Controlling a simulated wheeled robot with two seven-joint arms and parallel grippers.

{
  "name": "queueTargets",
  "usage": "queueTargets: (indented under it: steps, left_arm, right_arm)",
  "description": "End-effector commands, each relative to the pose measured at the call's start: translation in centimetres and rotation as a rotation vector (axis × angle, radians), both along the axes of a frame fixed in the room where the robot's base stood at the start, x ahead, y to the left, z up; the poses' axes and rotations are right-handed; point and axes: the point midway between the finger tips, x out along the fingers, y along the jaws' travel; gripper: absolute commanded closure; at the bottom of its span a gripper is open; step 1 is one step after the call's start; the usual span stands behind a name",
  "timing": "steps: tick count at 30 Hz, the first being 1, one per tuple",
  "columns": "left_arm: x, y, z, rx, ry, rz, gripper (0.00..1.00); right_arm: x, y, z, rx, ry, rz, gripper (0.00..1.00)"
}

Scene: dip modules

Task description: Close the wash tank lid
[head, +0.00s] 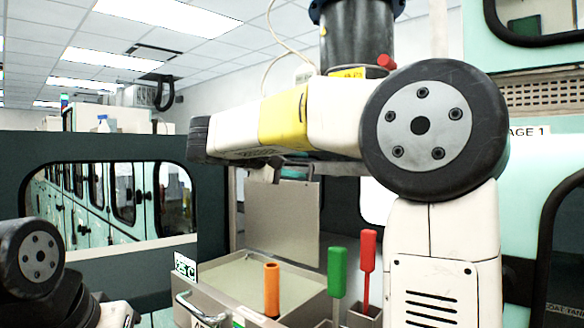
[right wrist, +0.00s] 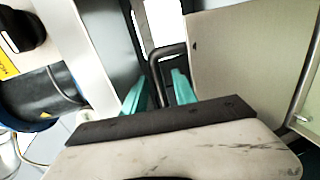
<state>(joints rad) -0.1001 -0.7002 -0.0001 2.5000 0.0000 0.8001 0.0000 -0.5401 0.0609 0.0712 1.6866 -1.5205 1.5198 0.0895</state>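The wash tank (head: 215,310) stands low in the middle of the head view, with pale liquid inside. Its lid (head: 283,220) is a flat beige panel standing upright at the tank's back. The lid also fills the upper right of the right wrist view (right wrist: 235,50). A dark bar handle (right wrist: 157,65) shows at the lid's edge. My right gripper (right wrist: 159,92) has its two teal fingers apart, with part of the handle between or just beyond them; contact cannot be told. In the head view this gripper (head: 266,172) is partly hidden near the lid's top. My left gripper is out of view.
An orange handle (head: 271,290), a green handle (head: 337,272) and a red handle (head: 367,265) stand upright at the tank's front and right. A metal bar handle (head: 195,310) is on the tank's front. A dark cabinet wall with a window (head: 110,200) is at left.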

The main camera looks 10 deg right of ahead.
Motion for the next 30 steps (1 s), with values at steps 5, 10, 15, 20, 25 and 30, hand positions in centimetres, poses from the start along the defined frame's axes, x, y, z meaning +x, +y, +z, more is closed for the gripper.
queueTargets:
  steps: [5, 10, 15, 20, 25, 30]
  left_arm:
    - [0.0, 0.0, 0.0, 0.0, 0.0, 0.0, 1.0]
    - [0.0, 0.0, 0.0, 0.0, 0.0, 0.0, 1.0]
    - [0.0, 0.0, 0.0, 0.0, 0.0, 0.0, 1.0]
    - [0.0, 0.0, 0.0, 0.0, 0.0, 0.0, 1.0]
    - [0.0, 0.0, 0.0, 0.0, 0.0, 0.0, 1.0]
    - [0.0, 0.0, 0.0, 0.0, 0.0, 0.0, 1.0]
  right_arm:
    - [1.4, -1.8, -0.5, 0.0, 0.0, -0.001, 0.66]
    - [1.9, -2.4, -0.6, -0.001, -0.001, 0.0, 0.66]
    - [1.9, -2.5, -0.6, -0.001, -0.001, 0.001, 0.66]
    - [1.9, -2.5, -0.6, -0.001, -0.001, 0.0, 0.88]
    - [1.9, -2.5, -0.6, 0.0, 0.0, 0.0, 1.0]
    - [1.9, -2.4, -0.6, 0.0, 0.0, 0.0, 1.0]
